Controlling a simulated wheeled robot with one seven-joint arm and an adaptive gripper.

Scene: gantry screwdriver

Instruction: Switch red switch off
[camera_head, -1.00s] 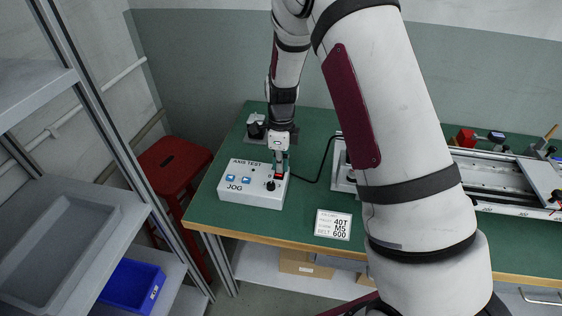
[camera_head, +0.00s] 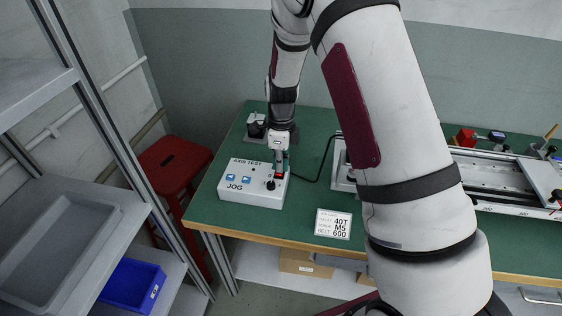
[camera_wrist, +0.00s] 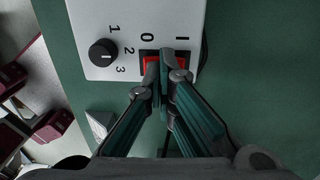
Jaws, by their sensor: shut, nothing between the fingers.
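The red switch (camera_wrist: 184,74) is set in a black frame on the white control box, between the marks 0 and I in the wrist view. My gripper (camera_wrist: 164,58) is shut and empty, with its fingertips over the middle of the switch. The fingers hide part of the switch, so I cannot tell which side is pressed or whether the tips touch it. In the head view the white control box (camera_head: 236,194) sits at the table's left end, with my gripper (camera_head: 278,172) at its right part.
A black knob (camera_wrist: 103,53) with marks 1, 2 and 3 is beside the switch. Two blue buttons (camera_head: 238,178) are on the box. A label card (camera_head: 333,224) lies on the green table (camera_head: 300,215). A red stool (camera_head: 173,165) stands left of the table.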

